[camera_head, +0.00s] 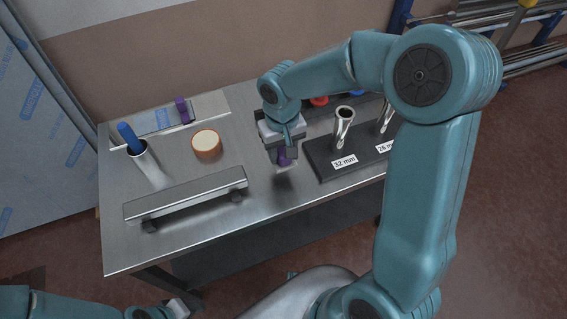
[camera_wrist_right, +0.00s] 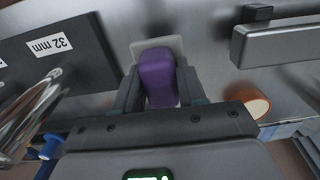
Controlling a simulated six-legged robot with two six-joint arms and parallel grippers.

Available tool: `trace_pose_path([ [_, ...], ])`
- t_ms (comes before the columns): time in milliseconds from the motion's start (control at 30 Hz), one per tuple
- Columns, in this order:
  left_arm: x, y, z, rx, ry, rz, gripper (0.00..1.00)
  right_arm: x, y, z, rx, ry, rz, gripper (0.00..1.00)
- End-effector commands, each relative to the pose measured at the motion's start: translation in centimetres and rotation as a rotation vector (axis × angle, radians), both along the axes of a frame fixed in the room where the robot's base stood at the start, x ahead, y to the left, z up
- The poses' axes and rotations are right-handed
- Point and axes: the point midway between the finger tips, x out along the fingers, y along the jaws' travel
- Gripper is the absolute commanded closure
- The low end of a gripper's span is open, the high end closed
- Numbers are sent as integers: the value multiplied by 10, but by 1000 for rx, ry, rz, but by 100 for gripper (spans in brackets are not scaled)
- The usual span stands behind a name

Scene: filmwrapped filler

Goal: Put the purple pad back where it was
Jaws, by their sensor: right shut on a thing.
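My right gripper (camera_head: 282,147) is shut on a purple pad (camera_head: 284,158) above the table, left of the dark block marked 32 mm. In the right wrist view the pad (camera_wrist_right: 158,75) sits between the fingers of my right gripper (camera_wrist_right: 160,90). A pale grey square (camera_wrist_right: 141,48) shows at its far end; I cannot tell whether it belongs to the pad. A second purple piece (camera_head: 182,108) stands on a flat metal plate (camera_head: 212,104) at the back left. My left gripper (camera_head: 178,307) is low at the bottom left, away from the table; its opening is unclear.
The metal table (camera_head: 262,203) also bears a metal cup with a blue handle (camera_head: 146,156), an orange-rimmed round pot (camera_head: 206,147), and a long metal bar on feet (camera_head: 186,194). The dark block (camera_head: 321,163) carries metal tubes. Bare table lies around the gripper.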

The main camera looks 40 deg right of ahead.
Motion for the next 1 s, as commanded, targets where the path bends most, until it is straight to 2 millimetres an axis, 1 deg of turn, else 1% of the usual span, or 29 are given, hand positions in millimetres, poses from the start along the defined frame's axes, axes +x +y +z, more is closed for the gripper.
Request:
trace_pose_path([
  [33,0,0,-1,0,0,0,57,0,-1,-7,-1,1,-1,88],
  [167,0,0,-3,0,0,0,57,0,-2,-18,-1,2,-1,88],
  [300,0,0,-6,0,0,0,57,-1,-2,-42,0,3,-1,88],
  [400,0,0,-7,0,0,0,57,-1,-3,-53,-1,2,-1,88],
  [667,0,0,-7,0,0,0,57,0,-3,-54,0,-1,-1,88],
  [800,0,0,-12,0,0,0,57,0,-3,-59,0,-1,-1,88],
  [833,0,0,-11,0,0,0,57,0,-3,-58,0,-1,-1,56],
  [867,0,0,-10,0,0,0,57,0,-3,-57,0,-1,-1,47],
  [900,0,0,-10,0,0,0,57,0,-3,-57,0,-1,-1,34],
  [1000,0,0,-10,0,0,0,57,0,-3,-57,0,-1,-1,34],
])
